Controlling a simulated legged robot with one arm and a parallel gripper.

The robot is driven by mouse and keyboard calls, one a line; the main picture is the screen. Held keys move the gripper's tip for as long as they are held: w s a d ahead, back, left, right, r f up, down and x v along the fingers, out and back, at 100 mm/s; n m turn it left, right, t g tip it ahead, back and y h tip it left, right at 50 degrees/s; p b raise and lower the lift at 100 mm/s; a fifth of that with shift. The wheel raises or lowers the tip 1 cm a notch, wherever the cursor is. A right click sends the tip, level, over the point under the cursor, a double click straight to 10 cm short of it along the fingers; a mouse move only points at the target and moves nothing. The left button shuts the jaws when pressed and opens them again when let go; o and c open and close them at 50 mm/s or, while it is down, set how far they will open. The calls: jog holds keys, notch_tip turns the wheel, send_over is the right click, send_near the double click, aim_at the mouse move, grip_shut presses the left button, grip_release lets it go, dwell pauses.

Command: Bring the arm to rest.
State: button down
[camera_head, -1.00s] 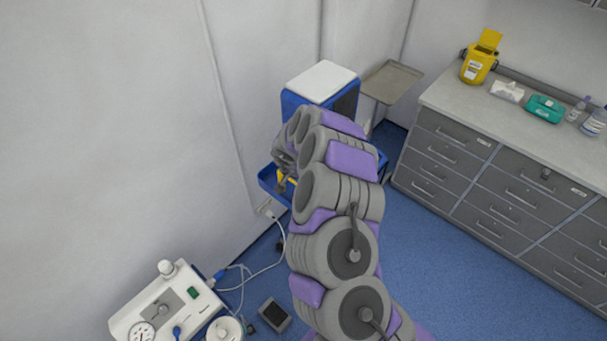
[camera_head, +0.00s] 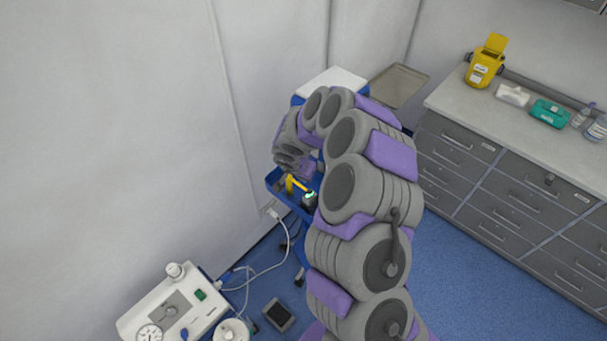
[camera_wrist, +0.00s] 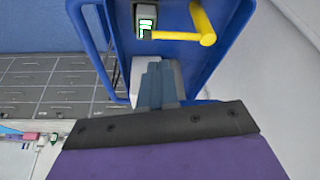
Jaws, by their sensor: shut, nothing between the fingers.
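My arm (camera_head: 362,250) rises from the bottom of the head view, arches over and bends down at its far end above a blue cart tray (camera_head: 275,180). In the wrist view my gripper (camera_wrist: 158,70) has its blue-grey fingers together with nothing between them. They point toward the blue cart (camera_wrist: 180,60). A yellow handle-shaped thing (camera_wrist: 203,25) and a small dark device with a green display (camera_wrist: 146,22) show there beyond the fingertips. In the head view the fingers are hard to make out.
A grey metal tray (camera_head: 398,84) stands beside the cart's white top (camera_head: 334,80). A white machine (camera_head: 172,308) is at lower left. Blue floor is open between arm and counter.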

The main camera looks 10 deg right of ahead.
jog(key=w+a+r+n+t+y+b, duration=0.2)
jog(key=w+a+r+t+y+b, duration=0.3)
jog(key=a+r, duration=0.55)
jog(key=s+a+r+n+y+b, duration=0.5)
jog(key=s+a+r+b, duration=0.2)
jog(key=s+a+r, duration=0.15)
jog(key=s+d+f+n+g+h+b, duration=0.1)
jog(key=s+d+f+n+g+b, duration=0.2)
jog(key=s, duration=0.7)
jog(key=s+d+f+g+b, duration=0.25)
jog(key=s+f, duration=0.25)
jog(key=s, duration=0.5)
jog(key=s+d+f+m+g+h+b, duration=0.1)
jog(key=s+d+f+g+h+b, duration=0.1)
jog(key=s+d, duration=0.5)
jog(key=s+d+f+m+g+h+b, duration=0.1)
jog(key=s+d+f+g+h+b, duration=0.1)
jog(key=s+d+f, duration=0.4)
jog(key=s+d+h+b, duration=0.1)
jog(key=s+h, duration=0.1)
jog(key=s, duration=0.3)
jog(key=shift+d, duration=0.25)
